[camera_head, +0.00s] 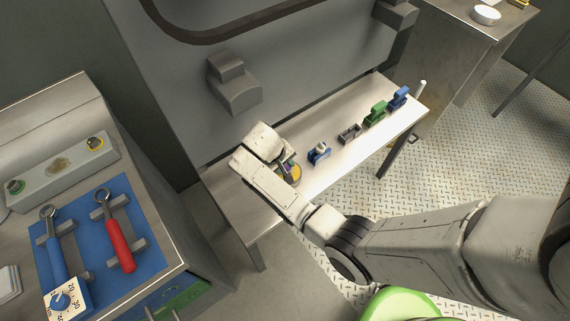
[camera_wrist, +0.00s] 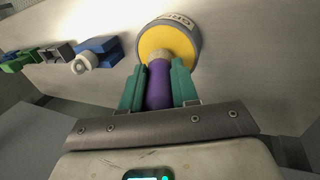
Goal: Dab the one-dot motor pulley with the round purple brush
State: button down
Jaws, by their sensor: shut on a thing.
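My gripper (camera_wrist: 158,75) has teal fingers shut on the purple brush (camera_wrist: 158,88), which has a round handle. The brush's pale tip is at the yellow face of a round grey-rimmed pot (camera_wrist: 193,38); I cannot tell how deep it reaches. The pot, yellow on top, also shows beside my gripper in the head view (camera_head: 291,173), on the narrow metal bench (camera_head: 325,178). No pulley with a single dot can be made out in either view. A dark belt-like band (camera_head: 205,36) runs along the grey machine wall above.
A blue holder with a white knob (camera_head: 318,153), a grey holder (camera_head: 349,134), a green holder (camera_head: 375,114) and a blue one (camera_head: 398,98) line the bench to the right. A grey housing (camera_head: 235,85) juts from the wall. Wrenches lie on a blue mat (camera_head: 92,250) at left.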

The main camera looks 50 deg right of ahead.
jog(key=shift+f, duration=0.4)
dwell(1.3)
jog(key=shift+r+p, duration=3.35)
jog(key=shift+r, duration=0.2)
